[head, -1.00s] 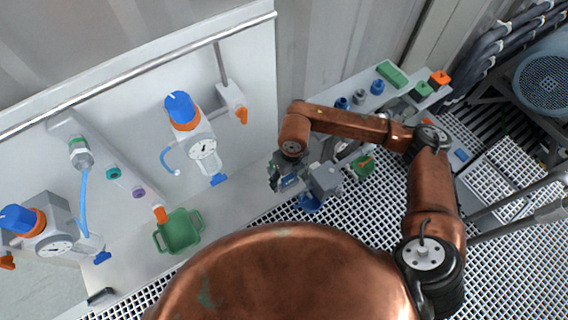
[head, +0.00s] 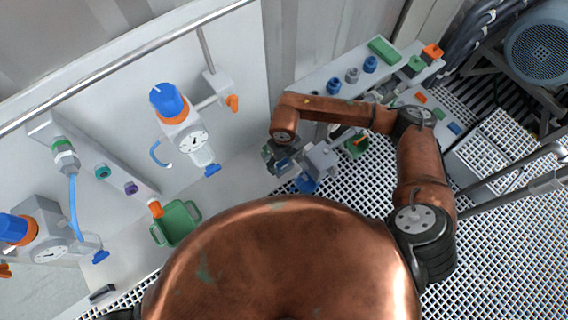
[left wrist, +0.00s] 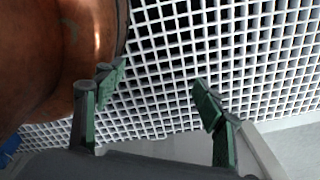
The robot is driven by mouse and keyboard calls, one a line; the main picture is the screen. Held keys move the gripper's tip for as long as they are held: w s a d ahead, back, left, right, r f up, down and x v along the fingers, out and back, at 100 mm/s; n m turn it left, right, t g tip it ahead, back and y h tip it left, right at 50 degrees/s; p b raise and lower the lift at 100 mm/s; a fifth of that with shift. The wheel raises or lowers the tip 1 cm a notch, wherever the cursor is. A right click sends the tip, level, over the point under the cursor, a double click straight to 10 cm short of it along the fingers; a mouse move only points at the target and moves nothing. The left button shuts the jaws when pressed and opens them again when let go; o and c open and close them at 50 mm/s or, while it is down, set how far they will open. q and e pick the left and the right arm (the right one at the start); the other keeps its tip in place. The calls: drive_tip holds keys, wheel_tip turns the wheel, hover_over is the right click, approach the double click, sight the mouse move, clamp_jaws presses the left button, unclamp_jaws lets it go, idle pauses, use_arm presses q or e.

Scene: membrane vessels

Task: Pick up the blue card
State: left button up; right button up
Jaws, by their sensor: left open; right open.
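The blue card (head: 454,128) is a small flat blue rectangle at the right of the head view, at the right end of a row with a green card (head: 438,113) and an orange card (head: 421,98). My right gripper (head: 272,160) hangs from the bent copper arm near the middle of the head view, far to the left of the blue card. It is open and seems empty; its fingertips are hard to make out. My left gripper (left wrist: 155,80) is open and empty over white floor grating in the left wrist view. No card shows there.
A bench (head: 310,82) with blue, grey, green and orange parts stands behind my right arm. My right forearm passes in front of it. A green tray (head: 178,222) and gauge units (head: 185,125) are at left. A blue motor (head: 540,48) is at far right.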

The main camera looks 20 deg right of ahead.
drive_tip(key=c, duration=1.2)
use_arm(q)
drive_tip(key=shift+s, duration=0.5)
drive_tip(key=shift+w, duration=0.1)
use_arm(e)
drive_tip(key=shift+r, duration=0.1)
use_arm(q)
drive_tip(key=shift+w, duration=0.1)
use_arm(e)
drive_tip(key=shift+r, duration=0.1)
